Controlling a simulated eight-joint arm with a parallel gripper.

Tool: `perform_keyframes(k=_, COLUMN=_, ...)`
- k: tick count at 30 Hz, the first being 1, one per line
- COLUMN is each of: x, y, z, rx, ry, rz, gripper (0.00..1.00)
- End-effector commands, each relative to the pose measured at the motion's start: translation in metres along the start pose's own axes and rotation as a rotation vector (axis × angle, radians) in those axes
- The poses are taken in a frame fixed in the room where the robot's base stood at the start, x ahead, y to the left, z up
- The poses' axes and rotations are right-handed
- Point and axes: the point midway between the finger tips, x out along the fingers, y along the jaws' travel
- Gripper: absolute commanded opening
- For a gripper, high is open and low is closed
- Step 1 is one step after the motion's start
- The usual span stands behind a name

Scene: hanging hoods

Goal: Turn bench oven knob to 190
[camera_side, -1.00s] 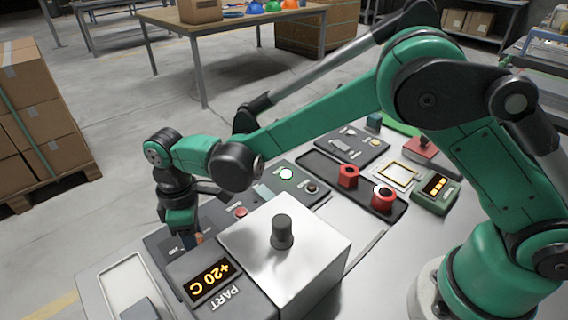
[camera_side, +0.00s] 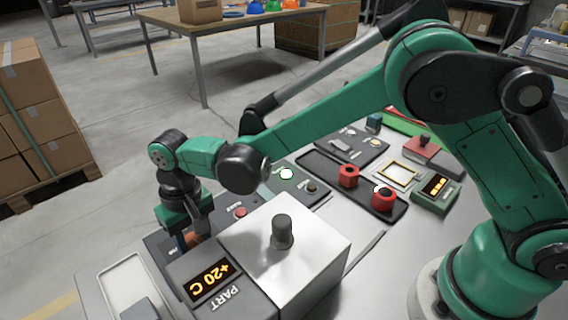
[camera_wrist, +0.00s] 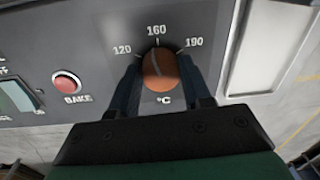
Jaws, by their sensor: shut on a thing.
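The line's upper end is near 160, and the line is slightly tilted. My gripper (camera_wrist: 160,84) is shut on the knob, one dark finger on each side. In the side view my gripper (camera_side: 188,232) reaches down onto the panel behind the silver box, and a bit of the orange knob (camera_side: 193,239) shows.
A red BAKE button (camera_wrist: 67,83) is left of the knob. In the side view a silver box (camera_side: 300,265) with a grey knob stands close by, beside a display reading +20 C (camera_side: 209,281). Red parts (camera_side: 383,199) lie in a dark tray farther right.

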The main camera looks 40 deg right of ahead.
Motion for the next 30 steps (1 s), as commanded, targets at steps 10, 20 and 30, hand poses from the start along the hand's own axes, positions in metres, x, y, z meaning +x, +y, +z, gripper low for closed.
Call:
perform_keyframes(k=10, x=-0.0003, y=-0.0003, z=0.0004, rx=0.211, ry=0.01, rz=0.001, gripper=0.0)
perform_keyframes(k=20, x=-0.0003, y=-0.0005, z=0.0004, rx=0.285, ry=0.014, rz=0.001, gripper=0.0)
perform_keyframes(k=30, x=-0.0003, y=-0.0005, z=0.0003, rx=0.289, ry=0.015, rz=0.001, gripper=0.0)
